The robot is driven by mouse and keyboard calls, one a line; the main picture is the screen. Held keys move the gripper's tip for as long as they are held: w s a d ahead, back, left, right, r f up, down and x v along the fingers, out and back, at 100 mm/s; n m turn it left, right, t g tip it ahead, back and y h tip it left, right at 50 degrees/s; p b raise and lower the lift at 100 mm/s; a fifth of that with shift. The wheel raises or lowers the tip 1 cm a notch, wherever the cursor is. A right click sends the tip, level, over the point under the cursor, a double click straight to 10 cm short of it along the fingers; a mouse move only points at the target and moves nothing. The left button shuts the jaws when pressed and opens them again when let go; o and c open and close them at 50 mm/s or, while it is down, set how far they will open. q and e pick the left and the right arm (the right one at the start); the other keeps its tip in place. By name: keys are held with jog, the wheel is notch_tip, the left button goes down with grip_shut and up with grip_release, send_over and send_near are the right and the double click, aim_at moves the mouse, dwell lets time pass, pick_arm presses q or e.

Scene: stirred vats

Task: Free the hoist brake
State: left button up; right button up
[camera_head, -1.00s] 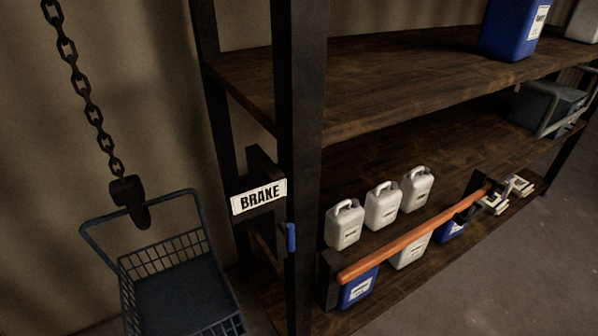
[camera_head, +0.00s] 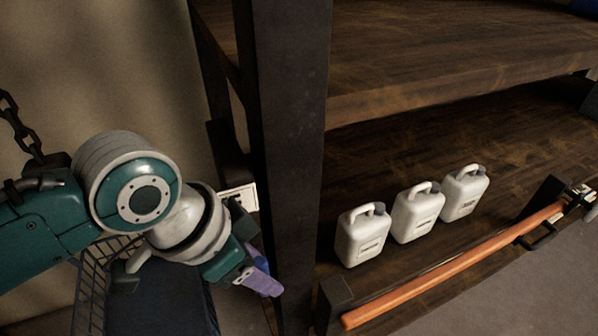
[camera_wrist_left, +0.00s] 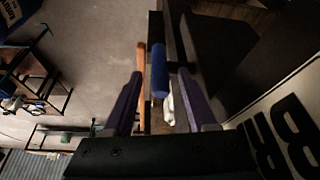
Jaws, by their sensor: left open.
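The brake lever's blue handle (camera_wrist_left: 160,68) shows in the left wrist view between the two purple fingers of my left gripper (camera_wrist_left: 160,76). The fingers are open and stand apart on either side of it; I cannot tell how deep it lies between them. The brake sign (camera_wrist_left: 287,125) fills the right of that view. In the head view my left gripper (camera_head: 262,275) is beside the dark shelf post and largely hides the handle. Only an edge of the sign (camera_head: 238,196) shows behind my wrist. My right gripper is out of view.
The dark post (camera_head: 290,150) stands right of my gripper. White jugs (camera_head: 417,212) stand on the lower shelf behind an orange bar (camera_head: 450,265). A hoist chain (camera_head: 15,125) and a wire basket (camera_head: 92,290) are at the left, partly behind my arm.

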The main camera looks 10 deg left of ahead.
pick_arm(q)
jog(key=shift+x, duration=1.85)
grip_shut()
jog(key=shift+b, duration=0.3)
